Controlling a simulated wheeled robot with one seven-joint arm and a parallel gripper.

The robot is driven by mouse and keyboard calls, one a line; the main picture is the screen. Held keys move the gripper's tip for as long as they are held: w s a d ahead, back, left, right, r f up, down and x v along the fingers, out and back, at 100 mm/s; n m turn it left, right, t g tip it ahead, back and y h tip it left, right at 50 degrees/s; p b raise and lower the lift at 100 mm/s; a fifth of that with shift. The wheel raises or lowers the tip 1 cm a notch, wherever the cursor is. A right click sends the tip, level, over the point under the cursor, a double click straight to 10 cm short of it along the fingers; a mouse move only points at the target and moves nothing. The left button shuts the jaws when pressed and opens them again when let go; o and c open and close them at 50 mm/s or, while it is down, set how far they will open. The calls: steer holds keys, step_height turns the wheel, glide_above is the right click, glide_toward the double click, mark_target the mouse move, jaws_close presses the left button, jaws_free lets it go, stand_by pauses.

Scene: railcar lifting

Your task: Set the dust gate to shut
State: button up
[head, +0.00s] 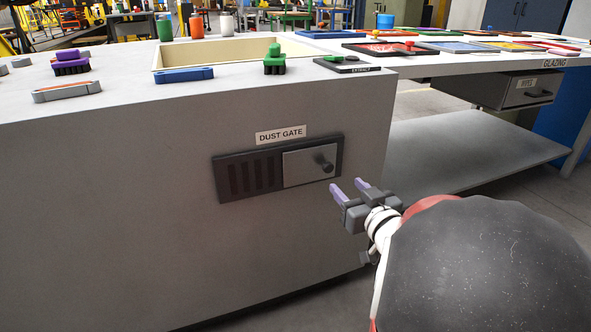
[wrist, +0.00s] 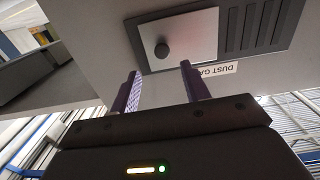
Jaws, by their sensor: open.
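The dust gate (head: 243,177) is a dark framed panel on the front of the grey bench, under a "DUST GATE" label (head: 281,134). Its light sliding plate (head: 305,166) covers the right part of the frame, and dark slots show uncovered on the left. A black knob (head: 326,166) stands out near the plate's right end. My gripper (head: 362,187) is open and empty, just to the right of and below the knob. In the wrist view the plate (wrist: 190,38) and knob (wrist: 162,50) appear beyond the two purple fingers (wrist: 160,85), apart from them.
A glazing table (head: 470,66) with a lower shelf stands to the right. The bench front around the gate is clear.

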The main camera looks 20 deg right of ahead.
mark_target(329, 169)
steer(key=w+p, duration=0.6)
steer(key=p, duration=0.2)
steer(key=shift+w+a+p, duration=0.15)
steer(key=shift+w+p, duration=0.05)
steer(key=shift+p, duration=0.15)
steer(key=shift+w, duration=0.6)
jaws_close()
